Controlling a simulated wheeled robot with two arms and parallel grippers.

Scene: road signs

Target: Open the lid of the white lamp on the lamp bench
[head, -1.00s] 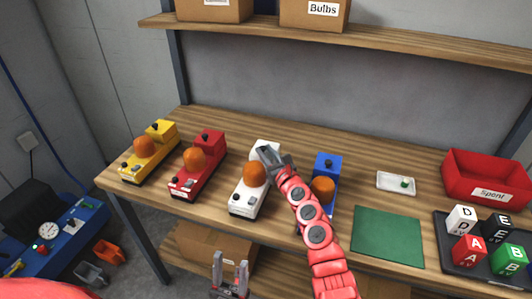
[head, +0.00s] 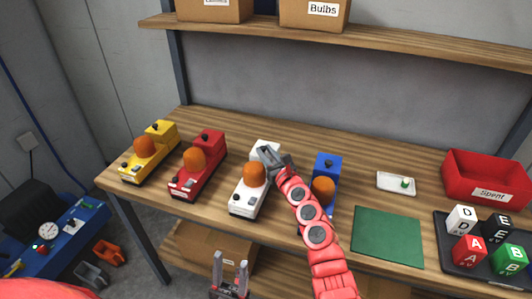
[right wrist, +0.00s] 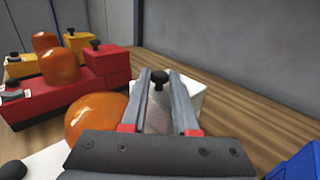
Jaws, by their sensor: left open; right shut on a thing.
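The white lamp (head: 240,203) stands on the wooden lamp bench, with an orange dome (head: 254,174) in its middle and a white box at its back. In the right wrist view the box's lid (right wrist: 193,90) looks down, with a black knob (right wrist: 158,77) on it. My right gripper (head: 265,150) reaches over the back of the lamp. Its fingers (right wrist: 160,78) are shut on the black knob. They hide part of the box. My left gripper (head: 230,262) is open and empty, low in front of the bench.
A red lamp (head: 196,177) and a yellow lamp (head: 150,150) stand to the left, a blue lamp (head: 328,165) close on the right. Farther right are a green mat (head: 388,237), a white tray (head: 388,186), a red bin (head: 487,180) and lettered cubes (head: 468,250). A shelf (head: 390,50) hangs above.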

